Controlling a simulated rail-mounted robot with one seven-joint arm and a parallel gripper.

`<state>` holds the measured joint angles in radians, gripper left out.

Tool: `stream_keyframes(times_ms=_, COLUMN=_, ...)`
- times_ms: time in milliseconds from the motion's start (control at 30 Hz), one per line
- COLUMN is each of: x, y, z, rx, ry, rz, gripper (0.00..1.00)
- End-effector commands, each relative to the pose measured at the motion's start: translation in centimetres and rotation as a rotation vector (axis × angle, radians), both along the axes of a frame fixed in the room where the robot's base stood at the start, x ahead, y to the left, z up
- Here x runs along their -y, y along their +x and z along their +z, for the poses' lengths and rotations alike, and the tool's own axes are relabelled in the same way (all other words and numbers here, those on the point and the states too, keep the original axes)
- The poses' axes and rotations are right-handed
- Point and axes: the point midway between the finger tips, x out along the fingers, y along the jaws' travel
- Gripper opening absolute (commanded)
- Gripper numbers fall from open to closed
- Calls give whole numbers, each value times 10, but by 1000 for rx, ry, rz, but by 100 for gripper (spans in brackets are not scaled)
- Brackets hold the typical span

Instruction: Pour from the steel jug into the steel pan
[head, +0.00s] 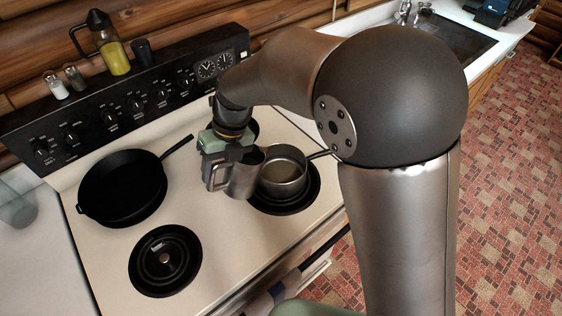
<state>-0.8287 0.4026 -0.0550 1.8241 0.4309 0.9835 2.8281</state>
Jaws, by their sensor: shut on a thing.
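The steel jug (243,177) is in my gripper (221,165), which is shut on it, seemingly at the handle side. The jug looks close to upright, just left of the steel pan. The steel pan (284,177) sits on the front right burner, with its handle pointing right toward my arm. Something brownish shows in the bottom of the pan. The jug overlaps the pan's left edge in this view, and I cannot tell whether they touch. The jug's inside and the exact finger contact are hidden.
A black skillet (122,189) sits on the left of the stove. The front burner (165,261) is bare. An oil bottle (110,50), shakers (56,87) and a dark cup (142,52) stand along the back panel. A glass (17,208) stands at the far left.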

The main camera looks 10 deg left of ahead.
Motion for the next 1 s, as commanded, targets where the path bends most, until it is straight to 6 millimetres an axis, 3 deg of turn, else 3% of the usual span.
stream_keyframes(times_ms=467, x=20, y=23, z=32, rx=-171, ry=162, rz=-2, gripper=7)
stream_keyframes(times_ms=767, x=34, y=39, z=33, rx=-297, ry=272, rz=-1, gripper=7)
stream_keyframes(times_ms=1000, x=35, y=40, z=40, rx=-342, ry=308, rz=2, gripper=7)
